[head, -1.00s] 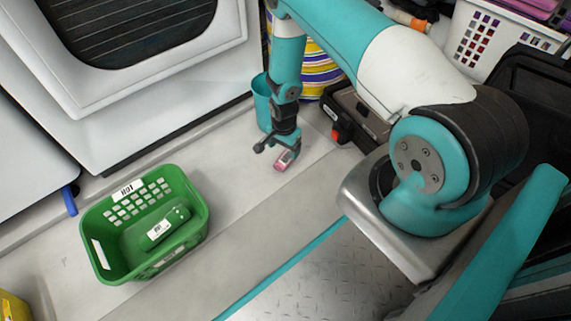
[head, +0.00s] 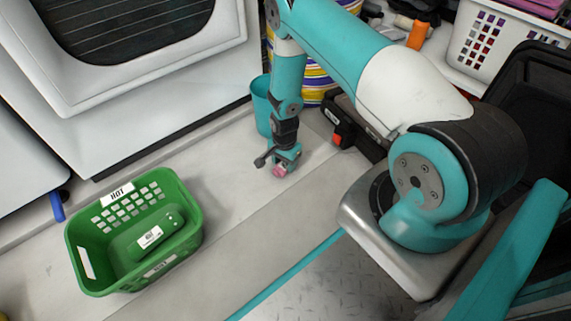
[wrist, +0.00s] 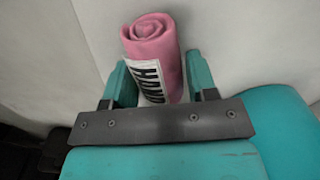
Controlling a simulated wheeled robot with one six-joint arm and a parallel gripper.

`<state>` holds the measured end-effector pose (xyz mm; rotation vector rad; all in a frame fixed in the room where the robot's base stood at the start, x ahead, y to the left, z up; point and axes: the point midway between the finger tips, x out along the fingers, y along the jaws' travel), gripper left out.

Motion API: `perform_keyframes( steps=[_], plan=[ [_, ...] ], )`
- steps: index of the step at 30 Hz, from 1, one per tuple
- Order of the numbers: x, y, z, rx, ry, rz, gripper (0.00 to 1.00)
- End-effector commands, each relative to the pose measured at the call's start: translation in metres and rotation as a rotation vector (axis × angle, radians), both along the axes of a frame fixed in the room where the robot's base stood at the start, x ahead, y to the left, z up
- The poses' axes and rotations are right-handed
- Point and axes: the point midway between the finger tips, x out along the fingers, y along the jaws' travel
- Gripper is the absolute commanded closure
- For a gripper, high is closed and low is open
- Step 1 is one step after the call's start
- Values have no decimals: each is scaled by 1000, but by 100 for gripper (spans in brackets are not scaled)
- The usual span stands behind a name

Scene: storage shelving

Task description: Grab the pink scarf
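The pink scarf (wrist: 152,42) is a tight roll with a white label carrying dark print. In the wrist view it lies between the two fingers of my gripper (wrist: 160,82), its far end reaching past the fingertips. One finger is on each side, close to the roll, with narrow gaps showing; my gripper looks open around it. In the head view the scarf (head: 279,171) is a small pink patch at the tip of my gripper (head: 284,161), low over the pale floor. Its lower part is partly hidden by the fingers.
A green basket labelled HOT (head: 180,240) with a green labelled item (head: 150,236) stands to the left. A teal bin (head: 262,105) is just behind my gripper. A black case (head: 365,135) is to the right. Bare floor lies between basket and gripper.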

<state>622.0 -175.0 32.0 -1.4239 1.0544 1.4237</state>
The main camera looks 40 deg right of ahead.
Motion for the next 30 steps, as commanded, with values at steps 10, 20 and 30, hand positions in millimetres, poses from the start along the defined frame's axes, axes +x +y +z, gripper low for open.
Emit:
perform_keyframes(
  steps=[10,20,30],
  plan=[
    [0,0,0,0,0,0,72],
    [0,0,20,0,0,0,72],
    [1,0,113,0,-3,0,72]
  ],
)
